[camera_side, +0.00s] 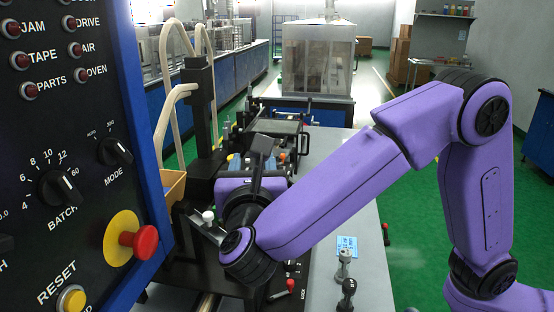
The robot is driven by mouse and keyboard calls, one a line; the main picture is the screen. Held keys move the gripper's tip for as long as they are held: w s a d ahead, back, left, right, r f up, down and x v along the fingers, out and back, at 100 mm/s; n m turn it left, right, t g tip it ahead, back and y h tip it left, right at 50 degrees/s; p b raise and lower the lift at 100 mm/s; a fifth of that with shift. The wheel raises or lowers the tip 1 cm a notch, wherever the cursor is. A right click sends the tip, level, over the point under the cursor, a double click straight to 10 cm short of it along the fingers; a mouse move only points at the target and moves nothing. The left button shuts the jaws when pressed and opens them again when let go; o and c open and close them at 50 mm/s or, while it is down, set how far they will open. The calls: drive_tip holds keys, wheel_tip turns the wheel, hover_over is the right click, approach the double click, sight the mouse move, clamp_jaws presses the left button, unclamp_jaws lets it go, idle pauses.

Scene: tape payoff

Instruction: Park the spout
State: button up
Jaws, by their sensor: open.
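My gripper (262,148) is at the far end of my purple arm, over the dark machine in the middle of the picture. Dark parts show beyond the purple wrist, but the wrist hides most of the jaws and the fingers do not show clearly. I see nothing clearly held. I cannot pick out the spout for certain. A pale flat bar (203,231) with a white round knob (209,216) sticks out just left of my wrist. I cannot tell whether it touches the wrist or is part of the spout.
A control panel (70,130) with a red stop button (145,242) fills the left side. A dark post (199,110) with pale hoses (164,125) stands behind it. A red-tipped lever (283,290), a black knob (348,287) and a blue label (347,245) are at the front.

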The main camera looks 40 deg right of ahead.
drive_tip(key=shift+s+d+r, duration=0.3)
drive_tip(key=shift+s+d, duration=0.1)
drive_tip(key=shift+s, duration=0.2)
drive_tip(key=shift+s+d+r, duration=0.35)
drive_tip(key=shift+s, duration=0.2)
drive_tip(key=shift+s+d+r, duration=0.3)
drive_tip(key=shift+s+d, duration=0.1)
drive_tip(key=shift+s, duration=0.2)
